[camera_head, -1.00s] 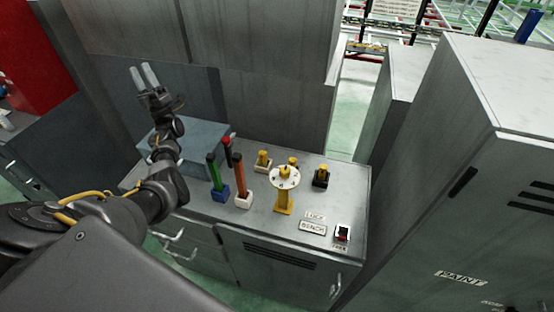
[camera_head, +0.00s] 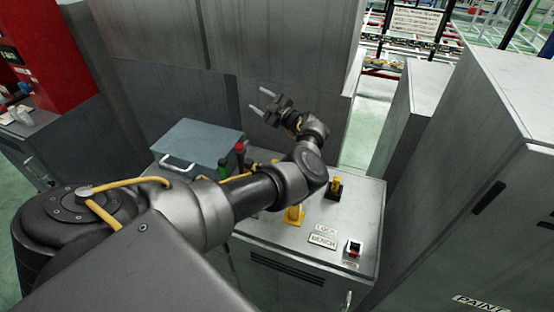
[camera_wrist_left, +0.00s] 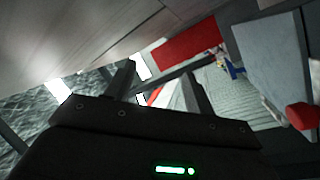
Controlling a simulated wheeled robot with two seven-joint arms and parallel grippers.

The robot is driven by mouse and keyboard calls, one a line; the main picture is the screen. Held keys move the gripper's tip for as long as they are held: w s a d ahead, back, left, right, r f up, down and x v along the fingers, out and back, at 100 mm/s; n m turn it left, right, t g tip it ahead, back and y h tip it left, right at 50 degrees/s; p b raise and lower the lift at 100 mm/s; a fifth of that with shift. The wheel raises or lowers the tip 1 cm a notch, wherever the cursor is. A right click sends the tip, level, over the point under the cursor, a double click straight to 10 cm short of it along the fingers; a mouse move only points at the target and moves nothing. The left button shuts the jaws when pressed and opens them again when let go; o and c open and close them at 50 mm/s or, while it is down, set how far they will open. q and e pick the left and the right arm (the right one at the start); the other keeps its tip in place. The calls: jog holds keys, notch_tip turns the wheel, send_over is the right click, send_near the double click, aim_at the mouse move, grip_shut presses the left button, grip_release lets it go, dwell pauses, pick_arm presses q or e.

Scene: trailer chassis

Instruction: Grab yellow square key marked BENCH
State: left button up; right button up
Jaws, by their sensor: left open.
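A yellow block in a black base (camera_head: 336,187) stands at the back right of the grey bench. I cannot read a mark on it. A yellow post (camera_head: 295,215) stands nearer the front, with its round top hidden behind my left arm. A plate reading BENCH (camera_head: 322,242) lies on the bench top below a LOCK plate (camera_head: 326,230). My left gripper (camera_head: 260,100) is open and empty, raised above the back of the bench, well away from the yellow pieces. Its spread fingers also show in the left wrist view (camera_wrist_left: 158,90). Other yellow pieces are mostly hidden by my arm.
A blue-grey box (camera_head: 197,145) sits on the bench's left, beside green and red-topped handles (camera_head: 239,158). A small red and black switch (camera_head: 354,248) is at the front right. Grey cabinets stand behind and at right (camera_head: 440,200).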

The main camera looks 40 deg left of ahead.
pick_arm(q)
jog(key=s+d+f+m+g+h+b, duration=0.15)
jog(key=d+f+m+h, duration=0.35)
jog(key=d, duration=0.6)
jog(key=s+d+f+m+h, duration=0.25)
jog(key=d+f, duration=0.45)
jog(key=d, duration=0.5)
jog(key=shift+g, duration=0.25)
jog(key=x, duration=1)
jog(key=shift+a, duration=0.35)
jog(key=shift+a+f, duration=0.3)
jog(key=shift+f, duration=0.05)
pick_arm(e)
jog(key=shift+s+d+f, duration=0.1)
jog(key=shift+d+f, duration=0.05)
jog(key=shift+f, duration=0.3)
jog(key=shift+s+d+f, duration=0.1)
jog(key=shift+f, duration=0.35)
pick_arm(q)
jog(key=shift+d+n, duration=0.1)
jog(key=shift+n, duration=0.15)
jog(key=shift+c, duration=0.3)
jog(key=shift+r, duration=0.1)
jog(key=shift+c, duration=1.3)
grip_shut()
pick_arm(e)
jog(key=shift+d, duration=0.15)
